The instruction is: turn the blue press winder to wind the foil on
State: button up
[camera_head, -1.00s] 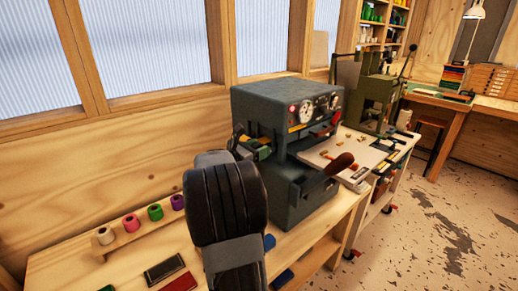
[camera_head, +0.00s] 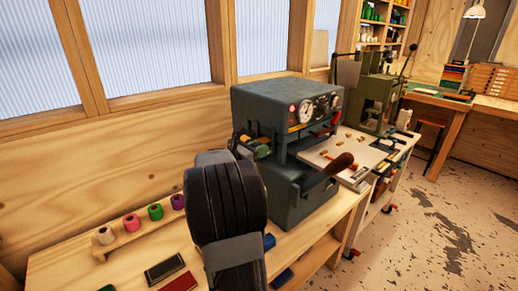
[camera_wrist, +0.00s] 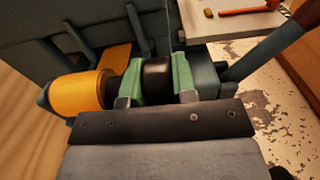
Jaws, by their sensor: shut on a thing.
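The blue-grey press (camera_head: 290,110) stands on the wooden bench, with a dial on its front. In the wrist view, its winder is a black ribbed knob (camera_wrist: 157,70) on the axle beside a gold foil roll (camera_wrist: 80,95). My gripper (camera_wrist: 159,82) is shut on the winder, with a green finger pad on each side of it. In the head view my black arm link covers part of the press's left side. Only some green of my gripper (camera_head: 258,148) shows there beside the press, and the winder cannot be made out.
Coloured foil rolls (camera_head: 131,222) stand on a wooden rack at the left. Dark and red blocks (camera_head: 165,269) lie on the bench before it. The press's brown-knobbed lever (camera_head: 338,164) sticks out to the right. A green machine (camera_head: 378,95) stands behind.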

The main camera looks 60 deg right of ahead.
jog(key=shift+r+t+y+p, duration=0.45)
jog(key=shift+y+p, duration=0.65)
jog(key=shift+p, duration=1.5)
jog(key=y+p, duration=0.3)
jog(key=p, duration=0.5)
jog(key=shift+d+r+t, duration=0.1)
jog(key=shift+r+t, duration=0.05)
jog(key=shift+t, duration=0.2)
jog(key=y+p, duration=0.1)
jog(key=p, duration=0.1)
jog(key=y+p, duration=0.1)
jog(key=shift+s+f+t+y+p, duration=0.1)
jog(key=shift+f+t+y+p, duration=0.25)
jog(key=shift+t+y+p, duration=0.05)
jog(key=shift+d+f+t+y+p, duration=0.1)
jog(key=shift+f+t+y+p, duration=0.2)
jog(key=shift+y, duration=0.5)
jog(key=shift+f+t+y+p, duration=0.1)
jog(key=shift+t+y, duration=0.3)
jog(key=shift+y, duration=0.4)
jog(key=o, duration=0.9)
